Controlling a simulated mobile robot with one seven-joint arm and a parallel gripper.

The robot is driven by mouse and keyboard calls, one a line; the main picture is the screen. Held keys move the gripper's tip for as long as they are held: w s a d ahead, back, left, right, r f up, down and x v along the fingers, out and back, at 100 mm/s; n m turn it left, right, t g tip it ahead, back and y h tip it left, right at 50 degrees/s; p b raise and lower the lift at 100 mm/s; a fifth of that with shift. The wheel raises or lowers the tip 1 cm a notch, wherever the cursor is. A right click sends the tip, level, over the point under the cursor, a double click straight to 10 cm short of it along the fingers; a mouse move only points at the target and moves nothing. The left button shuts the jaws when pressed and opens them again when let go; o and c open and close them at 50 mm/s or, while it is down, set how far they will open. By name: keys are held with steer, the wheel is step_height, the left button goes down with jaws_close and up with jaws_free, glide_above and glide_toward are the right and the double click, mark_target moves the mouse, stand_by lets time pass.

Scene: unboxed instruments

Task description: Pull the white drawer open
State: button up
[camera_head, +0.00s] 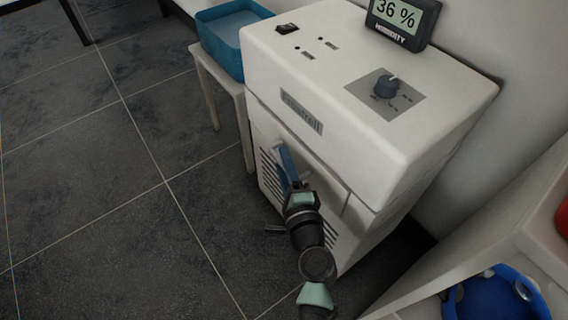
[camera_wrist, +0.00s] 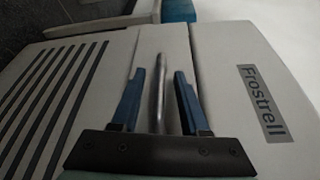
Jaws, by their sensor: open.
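A grey metal bar handle (camera_wrist: 160,80) stands out from the front in the wrist view. My gripper (camera_wrist: 159,84) is open, with one blue finger on each side of the handle and a gap to it on both sides. In the head view my gripper (camera_head: 284,163) is at the machine's front and hides most of the handle.
A blue bin (camera_head: 222,45) stands on a small white table (camera_head: 215,75) at the machine's left. A humidity display (camera_head: 402,22) sits on top of the machine. A white surface with a blue round item (camera_head: 495,295) is at lower right. The dark tiled floor at left is clear.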

jaws_close()
stand_by(1.3)
